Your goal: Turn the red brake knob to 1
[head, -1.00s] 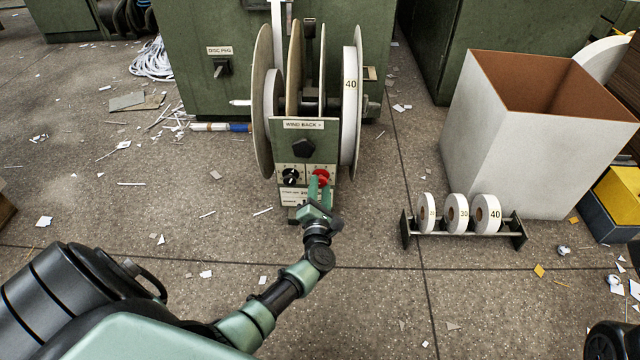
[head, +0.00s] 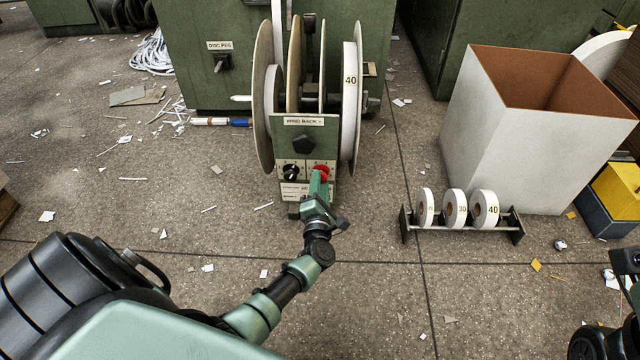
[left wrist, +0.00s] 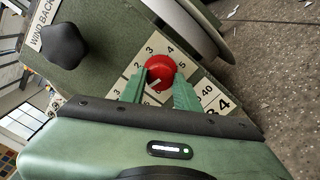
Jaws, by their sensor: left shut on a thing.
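The red brake knob (head: 321,171) is on the lower right of the feeder's front panel, beside a black knob (head: 290,172). My left gripper (head: 319,180) reaches it from the front. In the left wrist view, its two green fingers (left wrist: 158,90) are shut on the red knob (left wrist: 159,72), one on each side. The dial around the knob shows 2, 3, 4 and 5; its other part is hidden by my gripper. A white mark shows on the knob's near side, partly covered, and I cannot tell its exact number.
A dark star-shaped knob (left wrist: 63,45) sits by the WIND BACK label (head: 304,121). Large discs (head: 264,100) stand above the panel. To the right are a rack of small rolls (head: 462,231) and a white box (head: 530,150). The floor before the panel is open.

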